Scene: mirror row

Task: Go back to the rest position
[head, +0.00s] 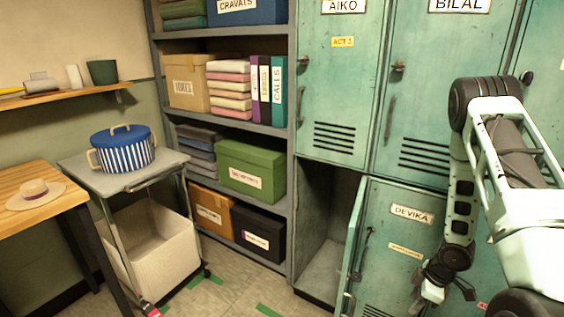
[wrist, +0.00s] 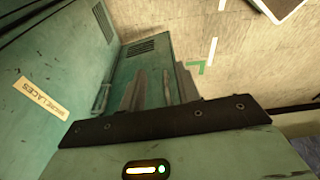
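My gripper (head: 447,290) hangs low at the right in the head view, in front of the green lower locker door labelled DEVIKA (head: 412,214). My arm comes down to it from the right edge. In the wrist view my gripper (wrist: 160,88) shows two grey fingers spread apart, with nothing seen held between them. The fingers point toward green locker panels and the floor. To the left of the DEVIKA label, a lower locker compartment (head: 325,225) stands open and its visible part looks empty.
Upper lockers AIKO (head: 342,80) and BILAL (head: 430,110) are shut. A shelf unit (head: 225,131) holds boxes and folded cloth. A grey trolley (head: 150,176) carries a blue striped pot (head: 124,152). A wooden table (head: 30,215) holds a hat (head: 36,194). Floor (head: 230,290) shows between trolley and lockers.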

